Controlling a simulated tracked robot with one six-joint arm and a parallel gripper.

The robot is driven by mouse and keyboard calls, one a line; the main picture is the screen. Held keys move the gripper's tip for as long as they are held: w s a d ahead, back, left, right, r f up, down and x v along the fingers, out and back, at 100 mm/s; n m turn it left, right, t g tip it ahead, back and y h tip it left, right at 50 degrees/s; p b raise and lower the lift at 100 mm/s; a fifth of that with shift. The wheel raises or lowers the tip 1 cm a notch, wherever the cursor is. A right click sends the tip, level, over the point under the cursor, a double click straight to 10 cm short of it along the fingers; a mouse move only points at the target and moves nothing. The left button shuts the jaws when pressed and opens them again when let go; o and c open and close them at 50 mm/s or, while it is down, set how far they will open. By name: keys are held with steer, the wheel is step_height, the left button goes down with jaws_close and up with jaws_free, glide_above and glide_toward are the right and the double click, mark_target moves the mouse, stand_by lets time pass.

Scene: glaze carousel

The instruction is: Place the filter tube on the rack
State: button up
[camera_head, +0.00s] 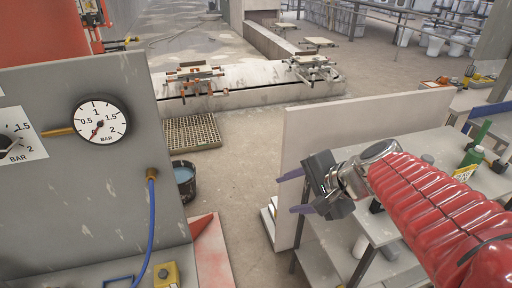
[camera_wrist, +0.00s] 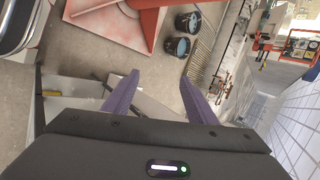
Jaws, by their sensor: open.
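My gripper (camera_head: 291,192) is in the head view at the left end of my red-sleeved arm. Its two purple fingers are spread apart with nothing between them. In the wrist view, the open fingers (camera_wrist: 158,88) point away over the floor. I cannot pick out the filter tube for certain in either view. A grey metal shelf unit (camera_head: 440,147), which may be the rack, stands at the right behind and below my arm. My arm hides part of the unit.
A pale upright panel (camera_head: 350,125) stands close behind my gripper. A grey gauge panel (camera_head: 135,85) with a blue hose (camera_head: 151,225) fills the left. A dark bucket (camera_head: 184,180) and a floor grate (camera_head: 192,132) lie between.

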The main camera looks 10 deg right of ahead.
steer(key=s+a+n+g+h, duration=0.1)
steer(key=s+n+h, duration=0.3)
steer(key=s+n, duration=0.7)
steer(key=shift+s+a+n+g, duration=0.15)
steer(key=shift+a+n+g, duration=0.25)
steer(key=shift+a+n, duration=0.55)
steer(key=shift+d, duration=0.15)
